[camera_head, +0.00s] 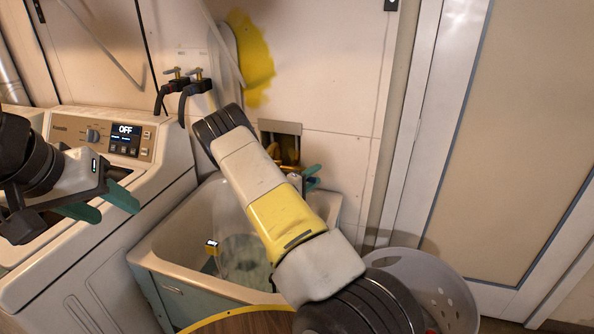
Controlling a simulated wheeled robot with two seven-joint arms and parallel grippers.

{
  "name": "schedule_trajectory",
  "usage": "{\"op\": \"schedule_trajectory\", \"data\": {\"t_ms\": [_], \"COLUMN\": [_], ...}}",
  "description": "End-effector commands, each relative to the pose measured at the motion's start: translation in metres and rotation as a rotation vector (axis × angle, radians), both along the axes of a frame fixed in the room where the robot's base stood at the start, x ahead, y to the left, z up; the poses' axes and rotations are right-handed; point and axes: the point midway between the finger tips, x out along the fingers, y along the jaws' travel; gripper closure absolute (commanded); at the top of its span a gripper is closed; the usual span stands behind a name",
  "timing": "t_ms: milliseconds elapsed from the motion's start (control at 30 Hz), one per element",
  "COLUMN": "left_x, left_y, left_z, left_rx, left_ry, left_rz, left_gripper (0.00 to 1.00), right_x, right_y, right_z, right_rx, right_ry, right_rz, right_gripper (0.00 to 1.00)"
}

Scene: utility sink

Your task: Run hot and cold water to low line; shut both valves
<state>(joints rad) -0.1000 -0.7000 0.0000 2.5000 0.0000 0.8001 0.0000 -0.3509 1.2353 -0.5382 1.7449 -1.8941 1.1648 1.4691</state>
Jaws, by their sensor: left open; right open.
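The utility sink (163,243) is a pale basin in the middle, left of my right arm. A clear, rippled patch that looks like water (243,266) lies in its bottom. A recessed wall box with brass-coloured fittings (283,146) is behind the sink, partly hidden by my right arm. My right gripper (311,178), with teal fingers, is just below the box and mostly hidden; I cannot tell whether it touches a valve. My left gripper (112,205) is open and empty over the washer's front.
A washing machine (110,137) reading OFF stands left. Two taps (186,76) with dark hoses are on the wall above. A white perforated basket (443,284) stands right of the sink, and a round wooden top (240,322) is at the bottom. A door (520,130) is right.

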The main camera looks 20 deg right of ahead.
Motion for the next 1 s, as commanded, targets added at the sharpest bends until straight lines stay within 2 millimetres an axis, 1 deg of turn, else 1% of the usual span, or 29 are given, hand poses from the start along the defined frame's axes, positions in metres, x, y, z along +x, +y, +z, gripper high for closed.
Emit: {"op": "schedule_trajectory", "data": {"t_ms": [67,100,300,667,1000], "left_x": [0.0,0.0,0.0,0.0,0.0], "left_y": [0.0,0.0,0.0,0.0,0.0], "left_z": [0.0,0.0,0.0,0.0,0.0], "left_rx": [0.0,0.0,0.0,0.0,0.0], "left_ry": [0.0,0.0,0.0,0.0,0.0], "left_rz": [0.0,0.0,0.0,0.0,0.0], "left_gripper": [0.51,0.51,0.51,0.51,0.51], "right_x": [0.0,0.0,0.0,0.0,0.001], "right_y": [0.0,0.0,0.0,0.001,0.002], "right_z": [0.0,0.0,0.0,0.002,0.011], "right_rx": [0.0,0.0,0.0,-0.026,-0.191], "right_ry": [0.0,0.0,0.0,0.018,0.143], "right_rz": [0.0,0.0,0.0,0.0,0.001], "right_gripper": [0.58,0.62,1.0,1.0,1.0]}}
